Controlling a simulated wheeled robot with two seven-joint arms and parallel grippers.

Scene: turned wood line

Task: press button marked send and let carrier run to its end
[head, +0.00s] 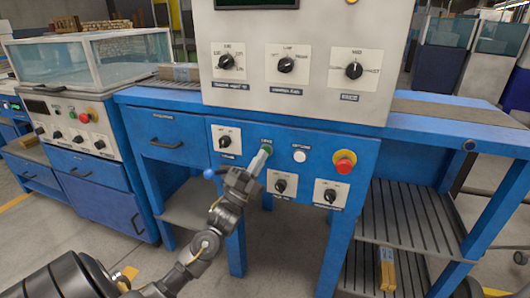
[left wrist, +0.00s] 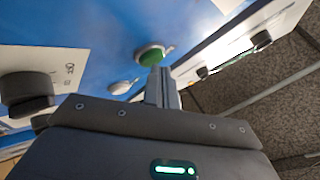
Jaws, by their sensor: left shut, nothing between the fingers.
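A green button (head: 268,149) is on the blue front panel (head: 235,165), with a small label above it too blurred to read surely. My left gripper (head: 262,157) is shut and empty, its fingertips right at the green button. In the left wrist view the shut fingers (left wrist: 161,78) point at the green button (left wrist: 151,56) and overlap its lower edge. I cannot tell whether they touch or press it. I cannot make out a carrier. My right gripper is not in view.
A white button (head: 300,156) and a red emergency knob (head: 344,161) sit to the right on the same panel. Black rotary knobs (head: 280,185) are below and beside. A grey control box (head: 290,50) stands above. A clear-lidded machine (head: 90,60) is at left.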

